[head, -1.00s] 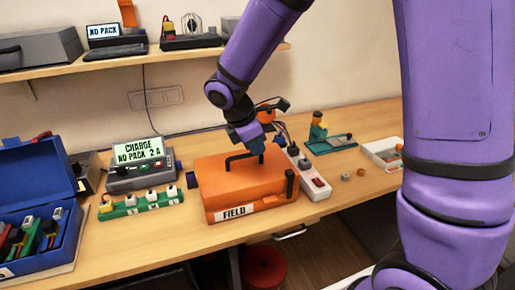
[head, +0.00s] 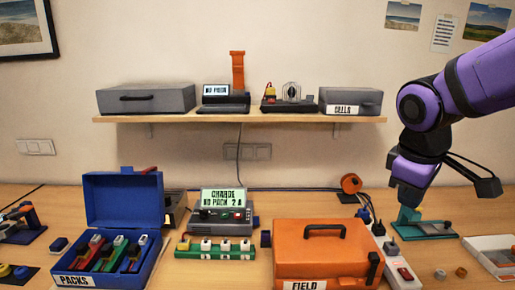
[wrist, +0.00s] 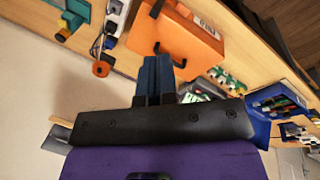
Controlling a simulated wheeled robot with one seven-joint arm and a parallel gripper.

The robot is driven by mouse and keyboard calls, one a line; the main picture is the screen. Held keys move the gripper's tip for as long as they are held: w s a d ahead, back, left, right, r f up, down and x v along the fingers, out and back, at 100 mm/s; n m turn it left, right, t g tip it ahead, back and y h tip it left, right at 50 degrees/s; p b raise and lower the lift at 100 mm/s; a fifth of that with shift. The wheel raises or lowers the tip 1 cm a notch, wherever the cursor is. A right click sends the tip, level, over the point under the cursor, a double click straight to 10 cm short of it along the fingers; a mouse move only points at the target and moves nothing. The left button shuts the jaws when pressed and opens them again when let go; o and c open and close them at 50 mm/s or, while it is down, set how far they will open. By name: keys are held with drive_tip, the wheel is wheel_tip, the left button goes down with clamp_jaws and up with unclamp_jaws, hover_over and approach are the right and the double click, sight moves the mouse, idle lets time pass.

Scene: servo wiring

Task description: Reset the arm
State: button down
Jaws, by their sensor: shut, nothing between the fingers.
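My purple arm reaches in from the right in the head view, and my gripper (head: 409,200) hangs above the bench, right of the orange FIELD case (head: 330,262) and in front of the teal stand (head: 424,226). In the wrist view my gripper (wrist: 158,60) shows as two blue fingers side by side, shut and empty. The orange case (wrist: 185,38) lies beyond the fingertips there, with its black handle and closed lid. The gripper appears apart from the case.
A power strip (head: 397,262) stands right of the case, with a white tray (head: 491,254) farther right. At left are the open blue PACKS box (head: 107,214), a charger (head: 222,226) and a green strip (head: 214,249). A shelf (head: 240,119) carries grey cases above.

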drive_tip(key=s+d+r+m+t+y, duration=0.1)
drive_tip(key=s+d+r+m+t, duration=0.1)
drive_tip(key=s+m, duration=0.5)
drive_tip(key=shift+s+d+r+m+t+y, duration=0.35)
drive_tip(key=shift+s+r+t, duration=0.25)
drive_tip(key=shift+s+r, duration=1.2)
drive_tip(key=c, duration=1.8)
unclamp_jaws()
drive_tip(key=shift+s+f, duration=0.35)
drive_tip(key=shift+f, duration=0.1)
drive_tip(key=shift+c, duration=0.2)
